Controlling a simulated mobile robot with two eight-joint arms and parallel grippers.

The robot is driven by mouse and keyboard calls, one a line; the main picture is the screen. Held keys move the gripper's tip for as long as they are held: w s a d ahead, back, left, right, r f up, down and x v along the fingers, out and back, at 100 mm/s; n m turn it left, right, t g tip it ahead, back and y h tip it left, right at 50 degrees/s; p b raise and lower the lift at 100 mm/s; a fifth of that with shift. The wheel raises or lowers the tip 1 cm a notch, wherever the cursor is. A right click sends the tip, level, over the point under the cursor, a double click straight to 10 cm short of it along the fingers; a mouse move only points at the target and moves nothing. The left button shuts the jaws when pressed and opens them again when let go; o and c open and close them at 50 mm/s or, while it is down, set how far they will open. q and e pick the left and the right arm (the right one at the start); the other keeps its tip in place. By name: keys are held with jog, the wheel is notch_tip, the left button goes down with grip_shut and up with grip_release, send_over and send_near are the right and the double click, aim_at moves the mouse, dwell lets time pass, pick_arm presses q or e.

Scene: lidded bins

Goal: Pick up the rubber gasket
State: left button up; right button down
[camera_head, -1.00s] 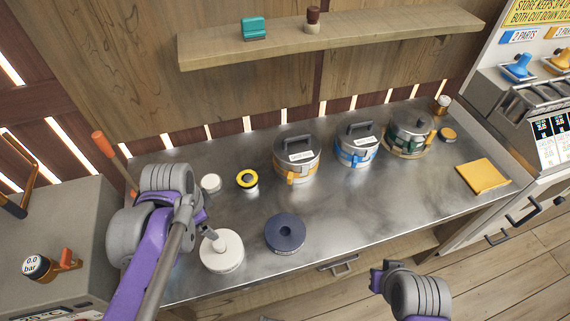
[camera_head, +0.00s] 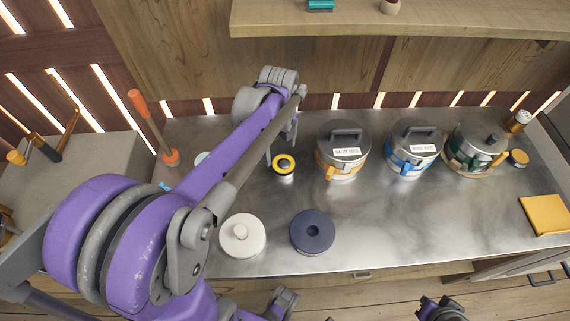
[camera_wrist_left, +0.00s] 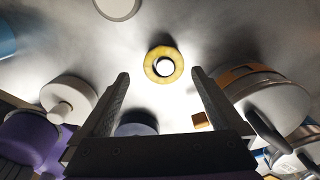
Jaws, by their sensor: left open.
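Lidded bins with orange (camera_head: 341,166), blue (camera_head: 412,160) and green (camera_head: 477,148) clasps stand to the right. A white knobbed lid (camera_head: 242,246) and a dark blue disc (camera_head: 313,240) lie in front. An orange-handled tool (camera_head: 151,125) stands left.

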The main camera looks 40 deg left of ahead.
aim_at(282, 163)
pick_arm(q)
jog(key=f, duration=0.5)
jog(key=shift+w+d+f, duration=0.2)
jog(key=shift+w, duration=0.05)
jog(key=c, duration=1.3)
notch_tip(282, 163, up, 10)
jog(key=shift+p, duration=0.3)
